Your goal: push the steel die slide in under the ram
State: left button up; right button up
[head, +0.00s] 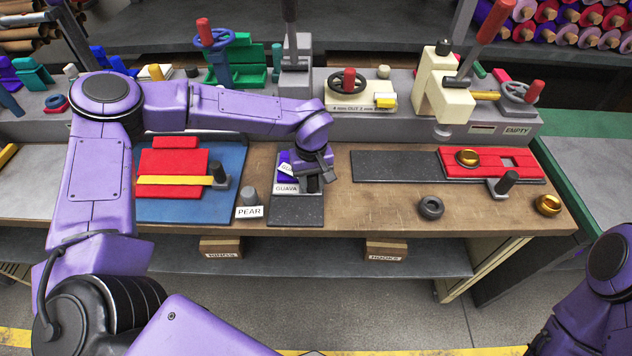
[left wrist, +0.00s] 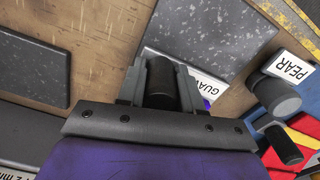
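The steel die slide, with the GUAVA tag (head: 286,188) and purple felt at it, lies on a narrow grey track plate (head: 296,212) in front of the grey press. The ram housing (head: 297,72) stands behind it, with a lever on top. My left gripper (head: 318,178) is at the slide, its fingers closed on both sides of the black upright handle (left wrist: 163,84). In the left wrist view the GUAVA tag (left wrist: 208,86) is partly covered by a finger. My arm and gripper hide much of the slide. My right gripper is out of view.
A PEAR tag (head: 249,212) with a grey peg stands left of the track. A red die slide with a black handle (head: 220,172) lies left; another red slide (head: 490,163) lies right. A black ring (head: 430,207) and brass piece (head: 548,205) sit near the right front edge.

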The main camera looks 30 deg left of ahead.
pick_arm(q)
jog(key=o, duration=0.4)
notch_tip(320, 180, up, 11)
jog(key=shift+f+b, duration=0.2)
jog(key=shift+b, duration=0.6)
